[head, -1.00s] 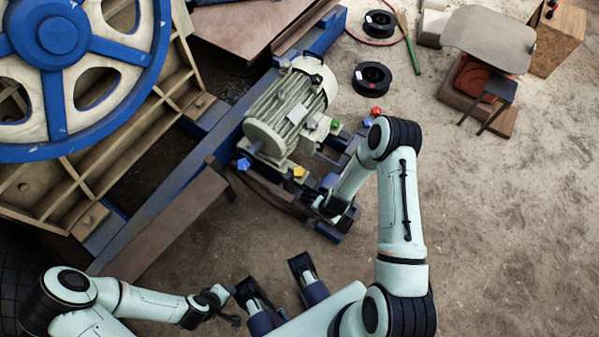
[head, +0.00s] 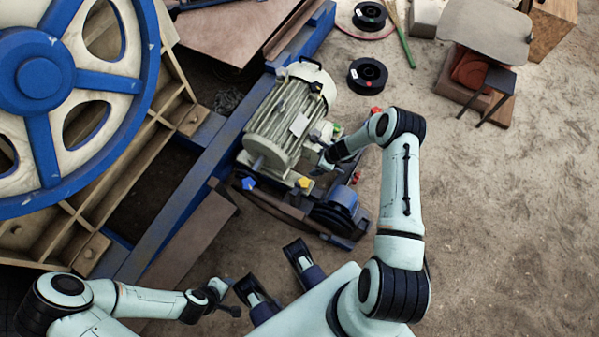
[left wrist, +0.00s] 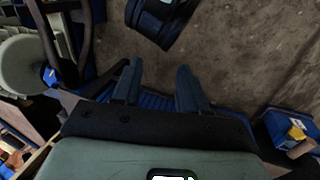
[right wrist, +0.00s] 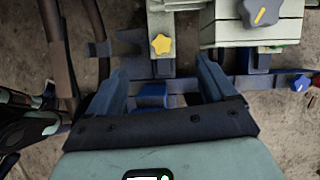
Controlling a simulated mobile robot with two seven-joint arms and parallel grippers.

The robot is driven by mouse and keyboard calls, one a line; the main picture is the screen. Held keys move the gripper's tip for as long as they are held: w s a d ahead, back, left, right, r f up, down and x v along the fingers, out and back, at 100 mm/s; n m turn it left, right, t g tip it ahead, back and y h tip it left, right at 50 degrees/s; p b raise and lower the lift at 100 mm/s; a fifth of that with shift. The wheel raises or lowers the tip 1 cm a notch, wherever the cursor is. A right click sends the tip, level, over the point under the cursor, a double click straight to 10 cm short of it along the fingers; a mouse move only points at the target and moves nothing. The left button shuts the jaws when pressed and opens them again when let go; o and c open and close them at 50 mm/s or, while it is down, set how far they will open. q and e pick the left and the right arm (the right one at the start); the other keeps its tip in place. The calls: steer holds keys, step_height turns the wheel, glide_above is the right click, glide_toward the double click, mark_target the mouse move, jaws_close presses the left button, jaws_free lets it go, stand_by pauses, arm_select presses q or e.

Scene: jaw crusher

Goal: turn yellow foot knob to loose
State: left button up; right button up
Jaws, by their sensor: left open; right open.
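The yellow foot knob (head: 303,182) is a small star-shaped knob on the near foot of the beige motor (head: 290,118). It also shows in the right wrist view (right wrist: 160,44), ahead of the fingertips and roughly centred between them. My right gripper (head: 324,162) is just right of and above the knob in the head view. Its two fingers are apart (right wrist: 160,70) with nothing gripped. I cannot tell how high it is above the knob. My left gripper (head: 228,298) is low at the left; its fingers are apart and empty in the left wrist view (left wrist: 158,78).
A blue knob (head: 248,183) sits left of the yellow one, with red knobs (head: 376,110) to the right. The blue frame rail (head: 190,205) and large blue-rimmed wheel (head: 75,80) fill the left. Black spools (head: 367,76) lie behind. Sandy ground at right is mostly clear.

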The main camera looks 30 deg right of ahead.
steer(key=b, duration=0.8)
glide_toward(304, 182)
steer(key=a+v, duration=0.1)
steer(key=v, duration=0.3)
arm_select(q)
steer(key=w+a+f+t+y, duration=0.1)
steer(key=w+f, duration=0.2)
steer(key=f, duration=0.2)
steer(key=w+a+f, duration=0.2)
steer(key=w+f, duration=0.1)
steer(key=f, duration=0.3)
arm_select(e)
steer(key=b+x, duration=0.1)
steer(key=x, duration=0.3)
steer(key=b+x, duration=0.2)
steer(key=x, duration=0.1)
steer(key=b+x, duration=0.2)
steer(key=x, duration=0.2)
steer(key=shift+w+d+f, duration=0.2)
steer(key=shift+d+f, duration=0.15)
steer(key=shift+f, duration=0.05)
steer(key=shift+w+f+g, duration=0.15)
steer(key=shift+f+g, duration=0.15)
arm_select(q)
steer(key=s+a+f+n+g, duration=0.1)
steer(key=s+f+g, duration=0.2)
steer(key=s+f, duration=0.4)
steer(key=s, duration=0.4)
steer(key=shift+g, duration=0.3)
steer(key=shift+s, duration=0.1)
